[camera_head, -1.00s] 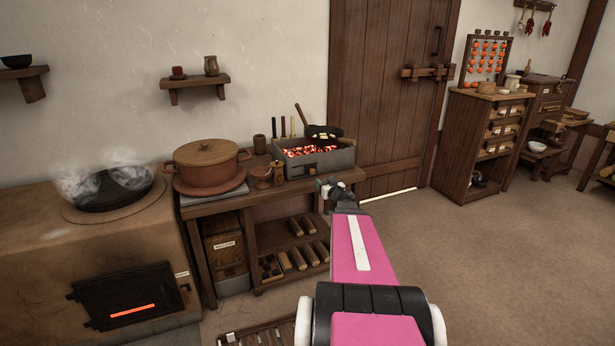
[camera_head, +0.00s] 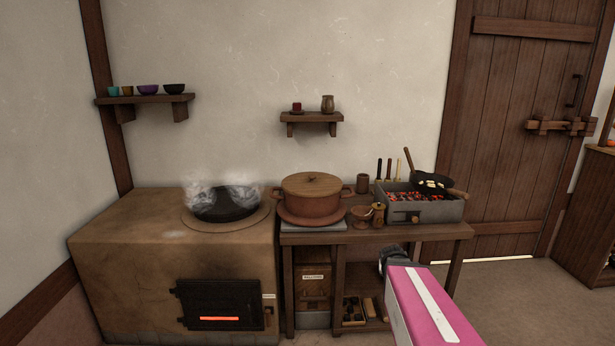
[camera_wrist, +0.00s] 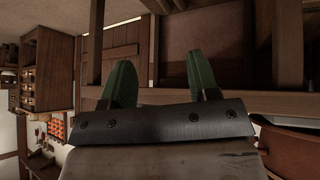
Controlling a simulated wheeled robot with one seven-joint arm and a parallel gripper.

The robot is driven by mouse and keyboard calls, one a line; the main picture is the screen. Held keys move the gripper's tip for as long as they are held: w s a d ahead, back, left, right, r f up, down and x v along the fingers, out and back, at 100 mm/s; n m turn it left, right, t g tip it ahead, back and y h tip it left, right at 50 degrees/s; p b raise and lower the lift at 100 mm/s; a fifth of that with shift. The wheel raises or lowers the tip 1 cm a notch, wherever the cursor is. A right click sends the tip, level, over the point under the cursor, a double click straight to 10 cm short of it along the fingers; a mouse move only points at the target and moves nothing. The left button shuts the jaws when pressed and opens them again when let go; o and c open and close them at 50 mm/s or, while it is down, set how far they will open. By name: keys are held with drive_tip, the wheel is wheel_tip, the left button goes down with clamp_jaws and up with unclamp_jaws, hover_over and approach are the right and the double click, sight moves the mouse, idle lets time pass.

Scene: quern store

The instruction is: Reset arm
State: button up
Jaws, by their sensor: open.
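My arm, pink with a white stripe, reaches in from the lower right of the head view, in front of the wooden side table (camera_head: 445,232). In the wrist view my gripper (camera_wrist: 162,80) shows two green fingers spread wide apart with nothing between them. In the head view its fingers are hidden behind the arm's dark end.
A clay stove (camera_head: 110,255) with a steaming black pan (camera_head: 226,206) stands left. The table bears a lidded brown pot (camera_head: 312,200) and a grey brazier (camera_head: 430,212) with glowing coals and a skillet (camera_head: 432,186). A wooden door (camera_head: 500,110) is right. Floor (camera_head: 500,280) is open there.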

drive_tip(key=s+a+f+n+g+y, duration=0.1)
drive_tip(key=s+a+g, duration=0.5)
drive_tip(key=s+a, duration=0.6)
drive_tip(key=shift+s+a+f+n+g+y, duration=0.35)
drive_tip(key=shift+a+n+y, duration=0.45)
drive_tip(key=shift+y, duration=0.4)
drive_tip(key=shift+d, duration=0.15)
